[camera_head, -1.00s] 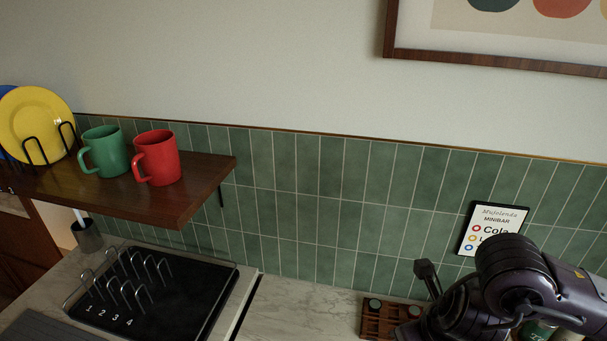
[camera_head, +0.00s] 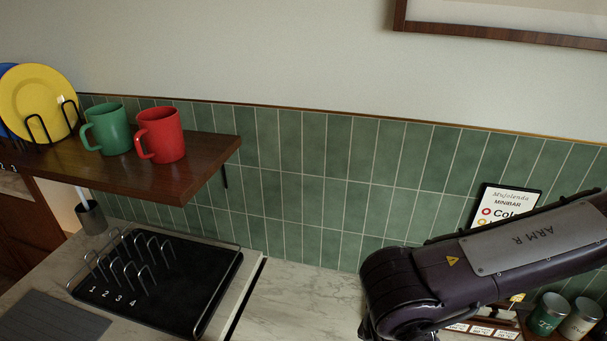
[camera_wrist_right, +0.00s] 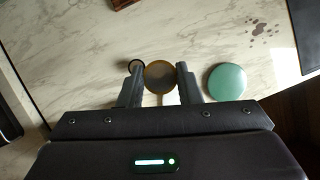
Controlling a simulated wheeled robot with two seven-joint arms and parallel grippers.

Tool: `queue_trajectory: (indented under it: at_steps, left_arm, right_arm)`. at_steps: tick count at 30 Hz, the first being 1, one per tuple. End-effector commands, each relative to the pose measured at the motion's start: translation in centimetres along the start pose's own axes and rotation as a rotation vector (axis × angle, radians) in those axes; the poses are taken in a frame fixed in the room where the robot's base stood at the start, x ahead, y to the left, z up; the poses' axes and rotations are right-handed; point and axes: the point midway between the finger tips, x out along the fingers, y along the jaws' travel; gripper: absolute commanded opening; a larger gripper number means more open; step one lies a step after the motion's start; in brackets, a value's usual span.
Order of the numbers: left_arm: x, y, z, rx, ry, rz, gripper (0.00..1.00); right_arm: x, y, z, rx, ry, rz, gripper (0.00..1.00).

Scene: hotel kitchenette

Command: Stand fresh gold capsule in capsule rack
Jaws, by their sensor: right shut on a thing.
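In the right wrist view, my right gripper (camera_wrist_right: 159,82) is shut on a round gold capsule (camera_wrist_right: 160,75), seen from its end between the two fingers, above the marble counter. In the head view, my right arm covers the gripper and the capsule. A corner of a brown wooden thing, possibly the capsule rack (camera_wrist_right: 122,3), shows at the top edge of the right wrist view. My left gripper is in neither view.
A green round thing (camera_wrist_right: 227,82) lies right of my fingers. Dark spots (camera_wrist_right: 263,28) mark the counter. Counter left of my arm is clear.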

Motion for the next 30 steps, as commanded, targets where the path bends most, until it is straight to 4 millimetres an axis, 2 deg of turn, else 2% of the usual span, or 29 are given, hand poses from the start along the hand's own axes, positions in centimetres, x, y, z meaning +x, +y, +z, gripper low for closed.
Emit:
queue_trajectory:
  at_steps: [8,14,22,30]
  left_arm:
    - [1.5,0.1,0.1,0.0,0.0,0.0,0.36]
    - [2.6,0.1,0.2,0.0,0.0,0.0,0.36]
    - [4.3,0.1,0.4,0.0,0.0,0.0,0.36]
    - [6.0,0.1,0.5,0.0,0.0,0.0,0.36]
  right_arm:
    - [1.3,0.3,-1.5,0.395,-0.002,-0.165,0.1]
    - [2.3,0.1,-2.2,0.776,-0.001,-0.322,0.1]
    - [3.8,-0.7,-2.5,1.385,0.006,-0.575,0.1]
    - [5.0,-2.0,-1.4,1.998,0.01,-0.833,0.1]
